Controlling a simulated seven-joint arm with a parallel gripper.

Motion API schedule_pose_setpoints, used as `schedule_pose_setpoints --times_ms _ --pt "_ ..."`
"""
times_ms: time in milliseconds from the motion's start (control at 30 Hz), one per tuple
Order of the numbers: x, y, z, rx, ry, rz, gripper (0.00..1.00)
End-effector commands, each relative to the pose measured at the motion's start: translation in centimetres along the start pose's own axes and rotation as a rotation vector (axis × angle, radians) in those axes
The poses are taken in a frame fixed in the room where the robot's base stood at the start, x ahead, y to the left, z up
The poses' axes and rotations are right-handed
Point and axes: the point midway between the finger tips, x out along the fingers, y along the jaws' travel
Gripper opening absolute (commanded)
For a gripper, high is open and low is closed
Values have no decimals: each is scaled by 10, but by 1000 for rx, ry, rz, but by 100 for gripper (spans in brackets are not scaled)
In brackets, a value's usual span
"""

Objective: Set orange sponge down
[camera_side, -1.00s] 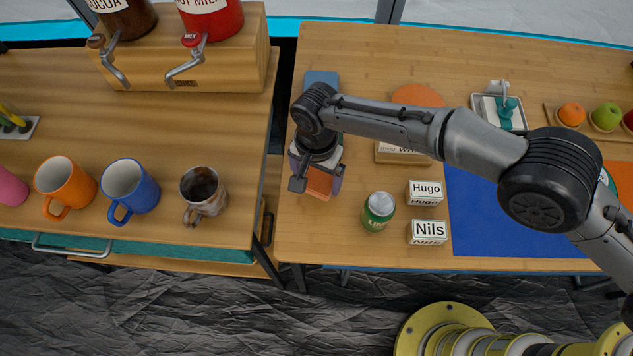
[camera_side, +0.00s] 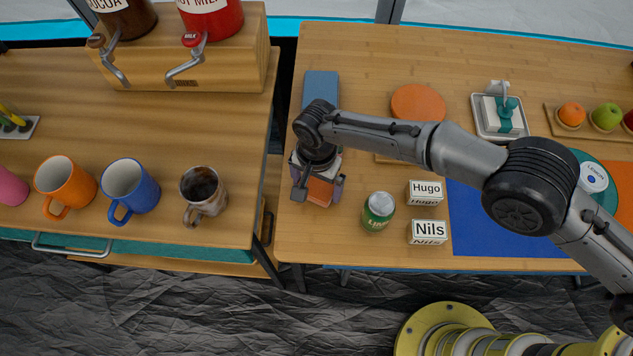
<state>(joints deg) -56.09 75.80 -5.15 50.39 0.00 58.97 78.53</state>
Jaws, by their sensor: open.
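The orange sponge (camera_side: 320,190) is a small orange block at the left end of the right-hand table, between the fingers of my gripper (camera_side: 317,193). My gripper points down and its jaws are open, with a finger on each side of the sponge. The sponge's top is partly hidden by the gripper body. It appears to be at table height, but its contact with the wood cannot be seen clearly.
A blue-grey block (camera_side: 320,86) lies behind my gripper. An orange disc (camera_side: 418,103) and a soap tray (camera_side: 482,130) are farther right. A gap separates the mug table.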

Motion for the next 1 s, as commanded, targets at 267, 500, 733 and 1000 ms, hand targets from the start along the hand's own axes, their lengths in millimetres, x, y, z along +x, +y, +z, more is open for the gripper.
schedule_pose_setpoints --times_ms 267,500,733,1000 --pt "-39 -1 0 0 1 -5 100" --pt "-87 -1 0 0 1 -4 100" --pt "-116 -1 0 0 1 -2 100" --pt "-123 0 0 0 0 0 100"
